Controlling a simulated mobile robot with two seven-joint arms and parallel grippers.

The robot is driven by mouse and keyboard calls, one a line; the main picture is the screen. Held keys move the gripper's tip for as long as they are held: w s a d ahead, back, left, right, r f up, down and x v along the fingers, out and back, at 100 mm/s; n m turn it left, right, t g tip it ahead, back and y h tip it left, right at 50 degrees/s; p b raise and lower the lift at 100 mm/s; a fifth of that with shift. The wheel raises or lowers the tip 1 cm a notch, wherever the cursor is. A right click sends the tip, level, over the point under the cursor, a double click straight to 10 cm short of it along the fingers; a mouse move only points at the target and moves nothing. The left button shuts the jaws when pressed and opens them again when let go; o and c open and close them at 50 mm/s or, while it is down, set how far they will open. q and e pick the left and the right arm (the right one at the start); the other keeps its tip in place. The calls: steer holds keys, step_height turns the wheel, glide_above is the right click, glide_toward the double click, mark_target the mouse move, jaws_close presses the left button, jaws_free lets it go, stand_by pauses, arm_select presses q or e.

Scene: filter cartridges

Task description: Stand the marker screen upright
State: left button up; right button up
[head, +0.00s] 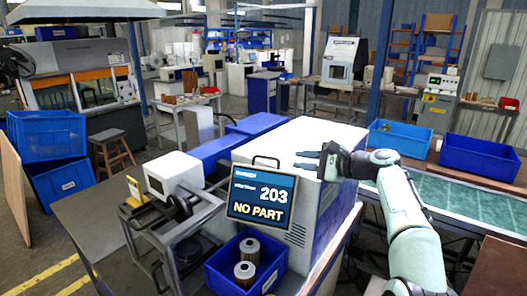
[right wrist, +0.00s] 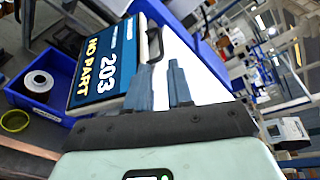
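The marker screen (head: 262,196) is a dark blue panel reading "203 NO PART", with a dark handle (head: 265,160) at its top. It stands at the front of the white machine, facing the head camera; I cannot tell exactly how far it leans. It also shows in the right wrist view (right wrist: 105,66), left of the fingers. My right gripper (head: 306,160) is open and empty, to the right of the handle and apart from it in the head view. The right wrist view shows a gap between its two fingers (right wrist: 160,84). My left gripper is not in view.
A blue bin (head: 219,277) with two filter cartridges (head: 249,250) sits below the screen. The white machine (head: 330,140) stands behind it. Blue bins (head: 480,158) and a green conveyor (head: 450,195) lie to the right. A grey table (head: 90,215) is at left.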

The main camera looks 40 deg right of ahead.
mark_target(263, 157)
steer(key=p+x, duration=0.1)
steer(key=x, duration=0.5)
steer(key=p+x, duration=0.1)
steer(key=x, duration=0.5)
steer(key=shift+a+r+p, duration=0.2)
steer(key=shift+r+p, duration=0.05)
steer(key=shift+p, duration=0.15)
steer(key=shift+w+a+f, duration=0.1)
steer(key=shift+w+f, duration=0.2)
steer(key=shift+w, duration=0.25)
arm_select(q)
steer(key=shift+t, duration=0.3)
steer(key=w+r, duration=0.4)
